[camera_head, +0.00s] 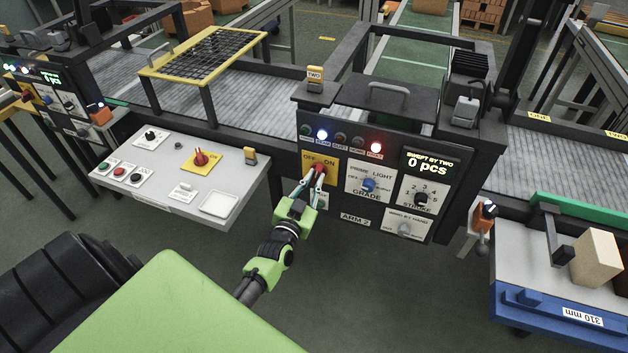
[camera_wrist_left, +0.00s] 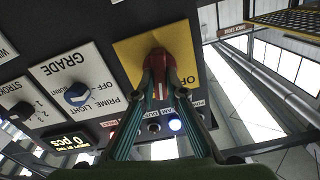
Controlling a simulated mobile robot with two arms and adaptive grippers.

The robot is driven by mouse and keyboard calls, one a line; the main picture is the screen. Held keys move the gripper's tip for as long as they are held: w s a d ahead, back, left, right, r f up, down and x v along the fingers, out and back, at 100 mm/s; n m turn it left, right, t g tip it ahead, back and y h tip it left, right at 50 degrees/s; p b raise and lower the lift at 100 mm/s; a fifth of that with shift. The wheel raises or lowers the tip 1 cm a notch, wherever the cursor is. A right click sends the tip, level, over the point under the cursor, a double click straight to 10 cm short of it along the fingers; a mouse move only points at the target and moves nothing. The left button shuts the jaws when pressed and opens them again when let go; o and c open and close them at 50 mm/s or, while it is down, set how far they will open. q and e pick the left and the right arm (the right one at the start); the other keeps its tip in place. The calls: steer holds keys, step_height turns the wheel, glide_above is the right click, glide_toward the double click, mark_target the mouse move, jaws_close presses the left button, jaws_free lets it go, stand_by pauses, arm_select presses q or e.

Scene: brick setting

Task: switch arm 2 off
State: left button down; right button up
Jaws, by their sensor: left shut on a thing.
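The arm 2 panel (camera_head: 347,188) is a dark box with several knobs, lamps and an "ARM 2" label. Its red switch knob (camera_head: 320,168) sits on a yellow OFF/ON plate (camera_head: 311,160) at the panel's upper left. My left gripper (camera_head: 317,181) is shut on this red knob. In the left wrist view both fingers close around the red knob (camera_wrist_left: 162,68) on the yellow plate (camera_wrist_left: 130,50), covering part of it. The knob's exact pointing is hard to tell. A white-blue lamp and a red lamp are lit above. My right gripper is not in view.
The blue GRADE knob (camera_head: 369,184) and the black STROKE knob (camera_head: 421,199) are right of the gripper. A grey console (camera_head: 228,187) with another red switch (camera_head: 200,157) stands left. A blue bench (camera_head: 530,300) with a wooden block (camera_head: 597,257) is at right.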

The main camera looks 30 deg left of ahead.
arm_select(q)
steer(key=n, duration=0.6)
steer(key=shift+a+b, duration=0.1)
steer(key=shift+b, duration=0.3)
steer(key=n, duration=0.4)
steer(key=shift+n+b, duration=0.3)
steer(key=shift+b, duration=0.05)
steer(key=shift+n, duration=0.3)
steer(key=c, duration=2)
jaws_free()
steer(key=shift+c, duration=0.2)
